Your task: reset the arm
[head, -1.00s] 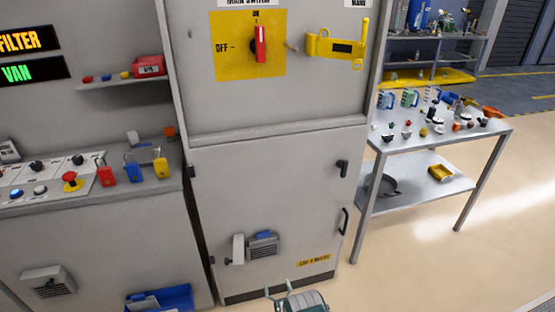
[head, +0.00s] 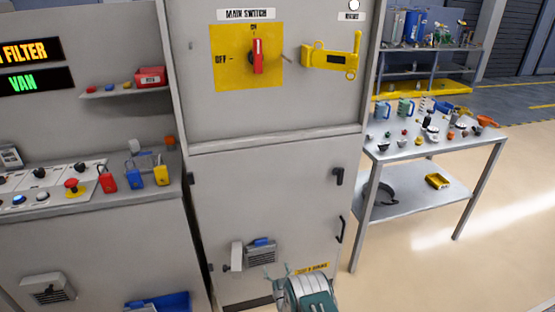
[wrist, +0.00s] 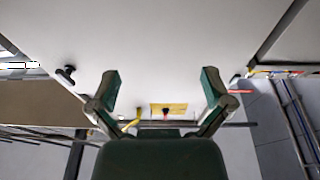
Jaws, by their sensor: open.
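My gripper shows in the wrist view (wrist: 160,90) with its two green-padded fingers spread wide and nothing between them. In the head view my gripper (head: 282,270) is at the bottom, in front of the lower door of the grey cabinet (head: 270,185). The cabinet's main switch has a red handle (head: 258,56), standing upright on a yellow plate (head: 225,72). The yellow plate also shows small and far off beyond the fingers in the wrist view (wrist: 178,107).
A yellow hasp (head: 328,60) sits right of the switch. Red, blue and yellow padlocks (head: 107,183) stand on the left console. A metal table (head: 425,147) with many small items stands at right. Open floor (head: 420,255) lies in front of it.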

